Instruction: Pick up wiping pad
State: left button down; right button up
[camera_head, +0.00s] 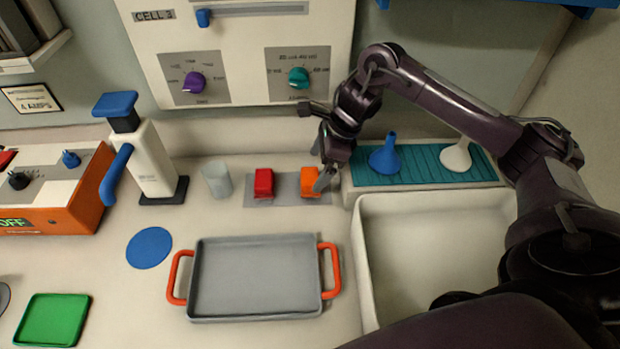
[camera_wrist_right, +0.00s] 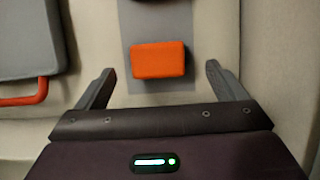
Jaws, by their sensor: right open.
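An orange block-like pad (camera_head: 310,182), which looks like the wiping pad, lies on a grey strip beside a red block (camera_head: 264,183). My right gripper (camera_head: 325,178) reaches down at the pad's right side in the head view and partly covers it. In the right wrist view the orange pad (camera_wrist_right: 158,60) lies between and slightly beyond the two spread fingertips of my right gripper (camera_wrist_right: 160,82). The gripper is open and empty, with room on both sides of the pad. My left gripper is not in view.
A grey tray with orange handles (camera_head: 262,316) lies in front. A white bin (camera_head: 440,250) and a teal rack (camera_head: 430,164) with blue and white funnels stand at right. A clear cup (camera_head: 217,180) and a white dispenser (camera_head: 150,160) stand left of the blocks.

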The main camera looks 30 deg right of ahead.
aim_at(310, 176)
jog(key=p+x, duration=0.1)
jog(key=x, duration=0.2)
jog(key=shift+a+f, duration=0.25)
jog(key=shift+a, duration=0.05)
jog(key=shift+a+f, duration=0.15)
jog(key=shift+f, duration=0.2)
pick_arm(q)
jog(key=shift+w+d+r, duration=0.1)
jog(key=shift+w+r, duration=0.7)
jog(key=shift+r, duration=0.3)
pick_arm(e)
jog(key=c, duration=1.1)
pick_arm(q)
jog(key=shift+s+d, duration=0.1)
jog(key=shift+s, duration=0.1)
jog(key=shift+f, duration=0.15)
